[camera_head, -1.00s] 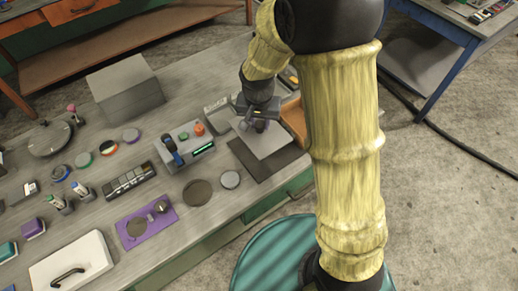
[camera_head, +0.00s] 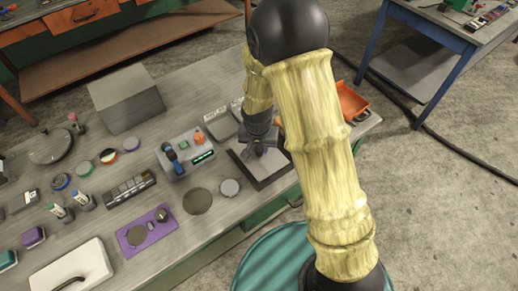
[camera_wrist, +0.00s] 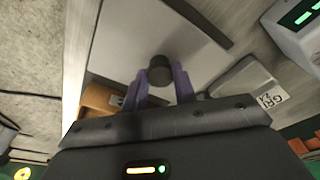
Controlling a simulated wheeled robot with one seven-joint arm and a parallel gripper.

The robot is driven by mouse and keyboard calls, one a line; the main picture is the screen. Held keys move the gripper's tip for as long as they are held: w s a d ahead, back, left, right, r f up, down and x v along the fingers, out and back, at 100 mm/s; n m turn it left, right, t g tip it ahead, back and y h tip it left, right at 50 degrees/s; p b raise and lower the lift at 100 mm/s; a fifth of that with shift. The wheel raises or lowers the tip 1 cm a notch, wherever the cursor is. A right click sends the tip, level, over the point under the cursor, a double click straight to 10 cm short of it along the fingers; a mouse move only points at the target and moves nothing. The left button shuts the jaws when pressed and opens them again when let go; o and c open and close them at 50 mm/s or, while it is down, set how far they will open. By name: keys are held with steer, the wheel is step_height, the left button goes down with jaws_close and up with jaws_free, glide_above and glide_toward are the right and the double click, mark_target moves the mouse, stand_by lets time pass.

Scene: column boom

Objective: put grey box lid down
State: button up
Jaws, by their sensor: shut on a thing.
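The grey box lid, a flat light-grey plate, shows in the head view (camera_head: 243,158) under my gripper (camera_head: 260,146). In the wrist view the lid (camera_wrist: 135,35) fills the upper middle, with a dark round knob (camera_wrist: 159,68) on it. The two purple fingers of my gripper (camera_wrist: 159,88) are shut on this knob. The lid is over a dark flat mat (camera_head: 266,184); the mat's dark border shows along its near and left sides. I cannot tell whether the lid touches the mat. My gripper hides part of the lid.
A round grey disc (camera_head: 229,187) is close to the mat's near-left side.

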mark_target(258, 159)
steer(key=shift+f, duration=0.9)
steer(key=shift+f, duration=0.15)
steer(key=o, duration=1)
step_height(258, 159, up, 12)
steer(key=s, duration=0.1)
steer(key=shift+s+a+b, duration=0.15)
steer(key=shift+s+b, duration=0.1)
steer(key=shift+b, duration=0.1)
steer(key=shift+a, duration=0.1)
